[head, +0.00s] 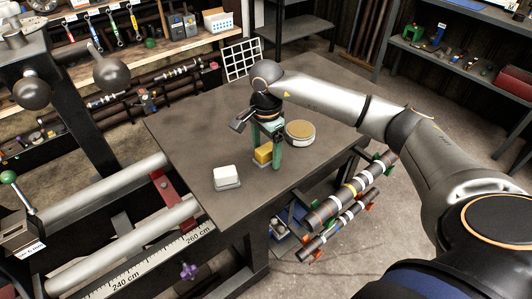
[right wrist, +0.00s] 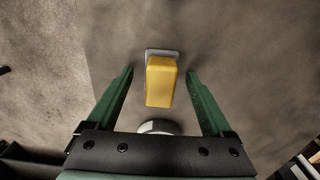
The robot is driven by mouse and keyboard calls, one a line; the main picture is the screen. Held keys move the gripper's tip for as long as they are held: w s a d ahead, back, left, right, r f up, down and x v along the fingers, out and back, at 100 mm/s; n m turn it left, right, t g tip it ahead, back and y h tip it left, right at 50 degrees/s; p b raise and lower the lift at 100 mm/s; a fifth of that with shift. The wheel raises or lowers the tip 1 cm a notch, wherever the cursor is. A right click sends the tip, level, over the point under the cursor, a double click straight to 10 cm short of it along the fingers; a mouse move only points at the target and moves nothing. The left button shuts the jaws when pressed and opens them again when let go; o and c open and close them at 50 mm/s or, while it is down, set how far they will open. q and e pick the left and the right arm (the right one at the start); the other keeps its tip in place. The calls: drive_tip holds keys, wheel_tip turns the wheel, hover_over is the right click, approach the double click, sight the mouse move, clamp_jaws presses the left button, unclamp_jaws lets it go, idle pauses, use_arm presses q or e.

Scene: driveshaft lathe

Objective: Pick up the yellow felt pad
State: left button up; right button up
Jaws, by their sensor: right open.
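The yellow felt pad (head: 263,154) is a small upright block on the dark tabletop. In the right wrist view the yellow pad (right wrist: 161,82) stands on a thin grey base, between the lines of the two green fingers. My right gripper (head: 266,157) is open and points down over the pad, one finger to each side. It also shows in the right wrist view (right wrist: 159,72), with a gap between each finger and the pad. Its fingers partly hide the pad in the head view. My left gripper is not in view.
A white block on a grey base (head: 227,176) stands left of the pad. A round tin with a tan top (head: 300,132) stands close to the right. The lathe bars (head: 120,180) run along the left. Shafts (head: 345,200) hang beside the table's right edge.

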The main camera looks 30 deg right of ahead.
drive_tip(key=shift+c, duration=0.4)
clamp_jaws()
idle(0.4)
